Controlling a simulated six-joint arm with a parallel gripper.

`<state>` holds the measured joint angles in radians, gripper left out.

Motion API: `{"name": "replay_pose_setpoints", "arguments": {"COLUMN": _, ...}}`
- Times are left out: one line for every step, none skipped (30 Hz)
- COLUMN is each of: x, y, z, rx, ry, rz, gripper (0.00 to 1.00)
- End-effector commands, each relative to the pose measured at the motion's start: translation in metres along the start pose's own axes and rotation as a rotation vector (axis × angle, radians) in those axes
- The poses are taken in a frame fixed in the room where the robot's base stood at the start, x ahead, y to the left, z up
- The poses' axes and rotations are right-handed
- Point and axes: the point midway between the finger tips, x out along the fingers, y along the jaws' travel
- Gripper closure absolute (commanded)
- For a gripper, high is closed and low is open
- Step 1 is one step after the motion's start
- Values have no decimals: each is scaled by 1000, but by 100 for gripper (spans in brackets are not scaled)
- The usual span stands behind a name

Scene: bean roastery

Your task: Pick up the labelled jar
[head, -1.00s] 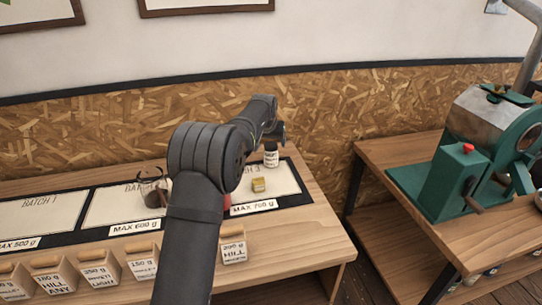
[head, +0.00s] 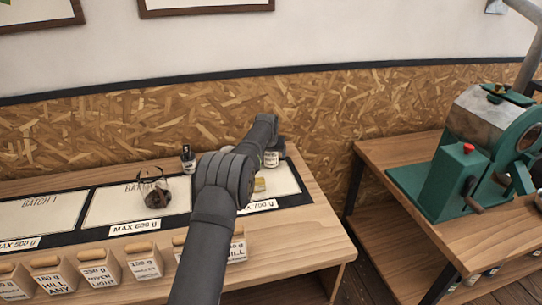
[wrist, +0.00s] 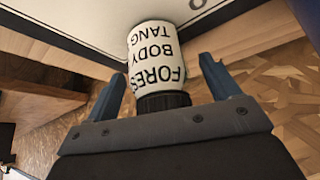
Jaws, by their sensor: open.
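The labelled jar (head: 271,158) stands at the back right of the batch table, by the rear edge of the third mat. Its top is partly covered by my gripper (head: 279,143) in the head view. In the wrist view the jar (wrist: 157,50) has a white label reading "FOREST BODY TANG" and a dark cap (wrist: 163,101) towards my palm. My gripper (wrist: 157,75) is open, with one blue finger on each side of the jar and a visible gap at the right finger. Whether the left finger touches is unclear.
A small yellow block (head: 259,185) lies near the jar, partly behind my arm. Labelled bins (head: 100,274) line the front. A green roaster (head: 455,180) stands on the right-hand table.

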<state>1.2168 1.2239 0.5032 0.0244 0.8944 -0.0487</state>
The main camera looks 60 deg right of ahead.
Motion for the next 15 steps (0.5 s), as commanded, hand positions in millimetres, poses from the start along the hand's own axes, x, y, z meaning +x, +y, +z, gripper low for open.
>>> {"name": "replay_pose_setpoints", "arguments": {"x": 3, "y": 0, "z": 0, "rx": 0, "ry": 0, "rz": 0, "gripper": 19}}
{"name": "replay_pose_setpoints", "arguments": {"x": 4, "y": 0, "z": 0, "rx": 0, "ry": 0, "rz": 0, "gripper": 19}}
{"name": "replay_pose_setpoints", "arguments": {"x": 5, "y": 0, "z": 0, "rx": 0, "ry": 0, "rz": 0, "gripper": 19}}
{"name": "replay_pose_setpoints", "arguments": {"x": 5, "y": 0, "z": 0, "rx": 0, "ry": 1, "rz": 0, "gripper": 19}}
{"name": "replay_pose_setpoints", "arguments": {"x": 5, "y": 0, "z": 0, "rx": 0, "ry": 1, "rz": 0, "gripper": 19}}
{"name": "replay_pose_setpoints", "arguments": {"x": 5, "y": 0, "z": 0, "rx": 0, "ry": 1, "rz": 0, "gripper": 19}}
{"name": "replay_pose_setpoints", "arguments": {"x": 5, "y": 0, "z": 0, "rx": 0, "ry": 1, "rz": 0, "gripper": 19}}
{"name": "replay_pose_setpoints", "arguments": {"x": 5, "y": 0, "z": 0, "rx": 0, "ry": 1, "rz": 0, "gripper": 19}}
{"name": "replay_pose_setpoints", "arguments": {"x": 5, "y": 0, "z": 0, "rx": 0, "ry": 1, "rz": 0, "gripper": 19}}
{"name": "replay_pose_setpoints", "arguments": {"x": 5, "y": 0, "z": 0, "rx": 0, "ry": 1, "rz": 0, "gripper": 19}}
{"name": "replay_pose_setpoints", "arguments": {"x": 5, "y": 0, "z": 0, "rx": 0, "ry": 1, "rz": 0, "gripper": 25}}
{"name": "replay_pose_setpoints", "arguments": {"x": 5, "y": 0, "z": 0, "rx": 0, "ry": 1, "rz": 0, "gripper": 32}}
{"name": "replay_pose_setpoints", "arguments": {"x": 5, "y": 0, "z": 0, "rx": 0, "ry": 1, "rz": 0, "gripper": 38}}
{"name": "replay_pose_setpoints", "arguments": {"x": 5, "y": 0, "z": 0, "rx": 0, "ry": 1, "rz": 0, "gripper": 44}}
{"name": "replay_pose_setpoints", "arguments": {"x": 5, "y": 0, "z": 0, "rx": 0, "ry": 0, "rz": 0, "gripper": 52}}
